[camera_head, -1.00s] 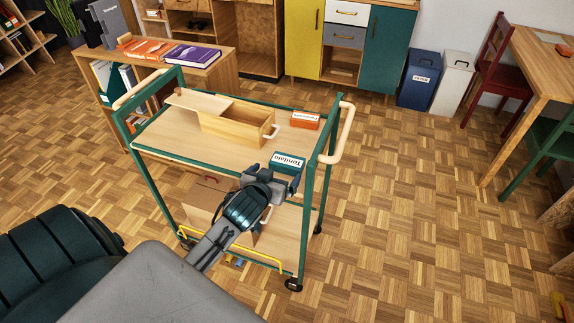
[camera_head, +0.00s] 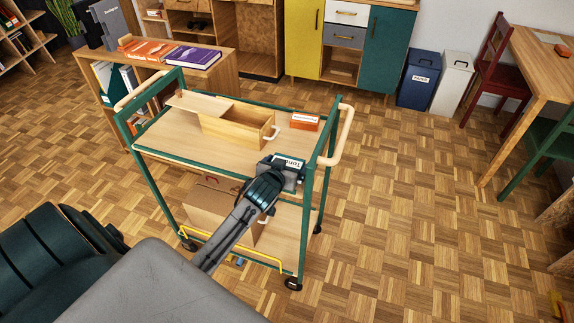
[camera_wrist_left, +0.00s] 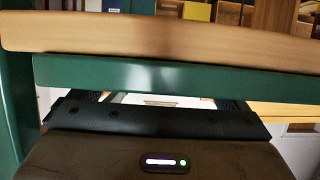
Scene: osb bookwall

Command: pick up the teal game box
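The teal game box (camera_head: 291,162), with a white label on it, sits on the trolley's top shelf at the near right corner. My left gripper (camera_head: 281,170) reaches up to it from the front and covers part of it in the head view. In the left wrist view the gripper's two dark fingers (camera_wrist_left: 158,101) are spread apart, with a pale patch between them. Their tips are hidden behind a teal rail (camera_wrist_left: 170,75), so contact with the box cannot be made out. My right gripper is not in view.
The trolley (camera_head: 178,143) has teal posts and a pale handle (camera_head: 345,135) at right. An open wooden box (camera_head: 235,127) and an orange box (camera_head: 305,121) stand behind the game box. A cardboard box (camera_head: 205,205) is on the lower shelf.

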